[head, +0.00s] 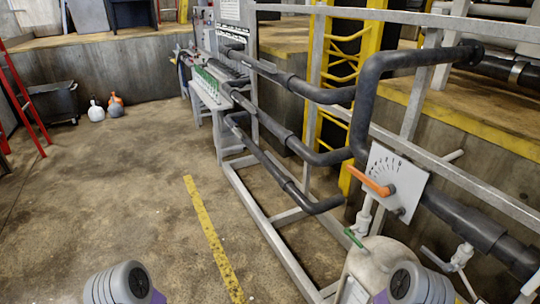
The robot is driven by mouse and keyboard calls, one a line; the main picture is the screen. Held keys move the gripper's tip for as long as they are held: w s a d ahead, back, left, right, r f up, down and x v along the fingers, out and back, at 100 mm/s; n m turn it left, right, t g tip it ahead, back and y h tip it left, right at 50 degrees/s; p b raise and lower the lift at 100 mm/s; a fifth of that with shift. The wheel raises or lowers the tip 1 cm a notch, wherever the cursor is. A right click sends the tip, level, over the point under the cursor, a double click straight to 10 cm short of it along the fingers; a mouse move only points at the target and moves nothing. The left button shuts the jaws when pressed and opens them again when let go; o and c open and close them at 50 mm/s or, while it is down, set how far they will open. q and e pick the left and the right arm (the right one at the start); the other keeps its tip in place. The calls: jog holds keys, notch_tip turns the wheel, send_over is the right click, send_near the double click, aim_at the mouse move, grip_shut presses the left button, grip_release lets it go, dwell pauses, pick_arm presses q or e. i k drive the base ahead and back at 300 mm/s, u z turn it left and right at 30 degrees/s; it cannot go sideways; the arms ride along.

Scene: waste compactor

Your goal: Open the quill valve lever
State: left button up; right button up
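An orange lever (371,181) sits on a pale plate (393,179) with a fan of dark marks. The plate is on the dark pipe run at the right, and the lever points up and to the left from its pivot. A small green handle (354,238) shows below it at the top of a whitish tank (385,262). I cannot tell from this view which handle is the quill valve lever. Grey rounded parts of my two arms show at the bottom edge, well below and apart from the orange lever. Neither gripper is in view.
Dark pipes (375,95) and a grey metal frame (252,200) run along the right side. A yellow ladder (340,75) stands behind them. The concrete floor at left centre is clear, with a yellow stripe (210,235). Bottles (96,111) stand by the far wall.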

aim_at(447, 268)
jog(key=z, duration=1.5)
jog(key=k, duration=1)
jog(key=z, duration=0.9)
jog(key=i, duration=1.1)
jog(key=u, duration=0.45)
